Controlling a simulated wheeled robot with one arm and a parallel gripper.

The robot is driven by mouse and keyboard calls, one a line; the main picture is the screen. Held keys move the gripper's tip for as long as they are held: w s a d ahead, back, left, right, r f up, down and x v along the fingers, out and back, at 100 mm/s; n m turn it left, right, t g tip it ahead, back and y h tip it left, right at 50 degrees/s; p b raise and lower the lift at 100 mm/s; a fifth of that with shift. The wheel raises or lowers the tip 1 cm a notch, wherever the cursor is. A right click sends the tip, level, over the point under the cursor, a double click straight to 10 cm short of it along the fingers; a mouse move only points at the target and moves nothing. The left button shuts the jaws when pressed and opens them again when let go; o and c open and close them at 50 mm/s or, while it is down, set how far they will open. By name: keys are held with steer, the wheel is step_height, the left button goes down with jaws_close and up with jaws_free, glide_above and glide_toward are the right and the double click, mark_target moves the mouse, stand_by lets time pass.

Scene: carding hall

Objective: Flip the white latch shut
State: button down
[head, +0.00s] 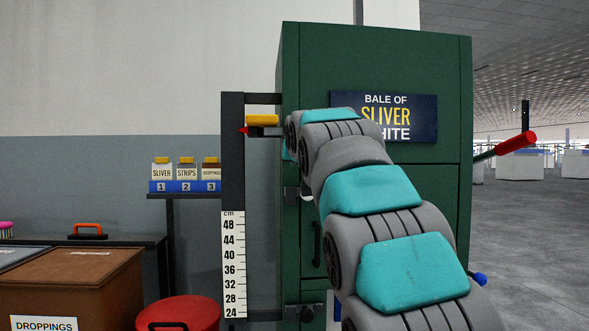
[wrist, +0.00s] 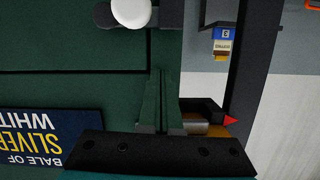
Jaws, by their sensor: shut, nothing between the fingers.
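The white latch shows in the wrist view as a rounded white knob (wrist: 131,14) at the top edge, beside dark fittings on the green cabinet. In the head view only a small white bit (head: 308,198) shows below my arm, near the cabinet's left edge; my arm hides most of it. I cannot tell the latch's angle. My gripper (wrist: 161,72) is shut and empty in front of the cabinet face, apart from the knob in the wrist picture. In the head view the gripper is hidden behind my arm.
The green cabinet (head: 424,190) bears a bale sign (head: 425,104) and a red-ended lever (head: 516,145) at right. A dark post (head: 232,160) with a centimetre scale (head: 233,265) and yellow-topped pointer (head: 262,120) stands left. A red bin (head: 190,311) and brown box (head: 75,280) stand lower left.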

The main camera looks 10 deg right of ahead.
steer(key=b+v, duration=0.2)
steer(key=v, duration=0.8)
steer(key=shift+r, duration=0.2)
steer(key=s+d+f+g, duration=0.2)
steer(key=s+f+g, duration=0.15)
steer(key=f, duration=0.65)
steer(key=s+d+f+g, duration=0.2)
steer(key=s+f, duration=0.3)
steer(key=f, duration=0.6)
steer(key=s+d+f+g, duration=0.2)
steer(key=s+f+g, duration=0.15)
steer(key=f, duration=0.65)
steer(key=s+f+g, duration=0.4)
steer(key=s+f, duration=0.8)
steer(key=s, duration=0.3)
steer(key=s+f+g, duration=0.4)
steer(key=s+f, duration=0.8)
steer(key=s, duration=0.4)
steer(key=shift+n, duration=0.3)
steer(key=shift+s+d+r, duration=0.1)
